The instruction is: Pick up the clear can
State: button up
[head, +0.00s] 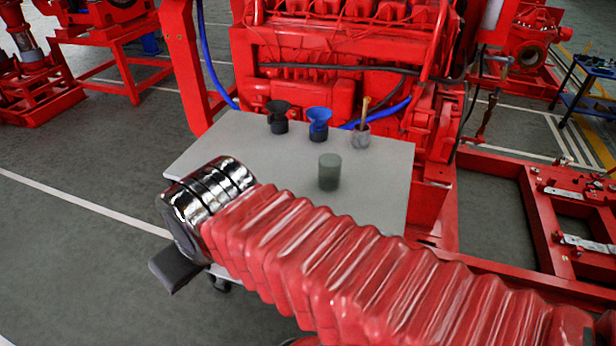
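A grey-green, slightly see-through can (329,172) stands upright near the middle of the grey table (225,148). Farther back, a small clear cup (361,138) holds a brown-handled brush (364,106); I cannot tell for sure which of the two is the clear can. My gripper (172,272) is at the left front corner of the table, left of and nearer than both. One dark finger shows below the chrome wrist; the rest is hidden, so its opening cannot be seen. It is apart from the can.
A black funnel-topped container (278,116) and a blue funnel on a dark container (318,122) stand along the table's back. The red diesel pumpset (330,60) rises close behind the table. The table's middle left is clear. My red bellows-covered arm crosses the front.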

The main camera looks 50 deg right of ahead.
aim_at(329, 164)
jog(key=u, duration=0.4)
jog(key=i, duration=1.15)
jog(key=z, duration=2.15)
